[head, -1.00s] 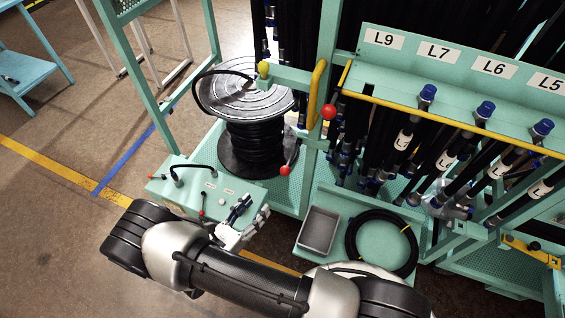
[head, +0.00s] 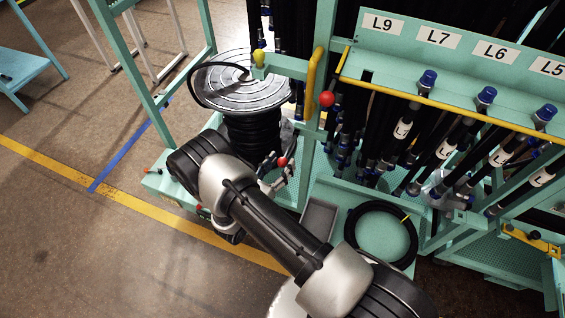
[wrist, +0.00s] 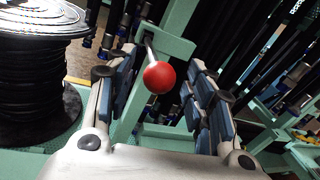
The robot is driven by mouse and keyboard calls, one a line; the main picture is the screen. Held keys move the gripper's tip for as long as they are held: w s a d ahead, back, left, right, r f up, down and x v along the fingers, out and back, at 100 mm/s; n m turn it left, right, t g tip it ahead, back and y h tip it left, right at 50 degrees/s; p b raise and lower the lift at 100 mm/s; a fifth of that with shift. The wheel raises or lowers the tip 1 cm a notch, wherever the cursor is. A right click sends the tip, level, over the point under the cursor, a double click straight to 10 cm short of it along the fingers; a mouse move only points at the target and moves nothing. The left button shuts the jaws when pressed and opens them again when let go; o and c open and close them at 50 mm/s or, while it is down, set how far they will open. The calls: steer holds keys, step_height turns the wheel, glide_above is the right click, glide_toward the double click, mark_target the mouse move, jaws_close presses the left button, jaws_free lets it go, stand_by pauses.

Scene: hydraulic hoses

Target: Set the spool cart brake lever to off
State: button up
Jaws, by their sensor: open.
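A lever with a red ball knob (head: 282,161) stands at the cart's lower front, right of the spool's base. My gripper (head: 272,171) is at this knob, with its fingers open. In the wrist view the red knob (wrist: 159,77) lies between the two open fingers of my gripper (wrist: 162,62), with its pale shaft running up and left. I cannot tell if either finger touches it. The black hose spool (head: 250,125) shows beside it, and also at the left of the wrist view (wrist: 35,85). Any off marking is not visible.
A second red knob (head: 327,98) sits higher on the frame, beside a yellow handle (head: 316,72). A grey tray (head: 318,219) and a coiled black hose (head: 351,228) lie on the right shelf. Hanging hoses crowd the right.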

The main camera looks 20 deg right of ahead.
steer(key=shift+x, duration=0.8)
steer(key=shift+c, duration=0.3)
jaws_close()
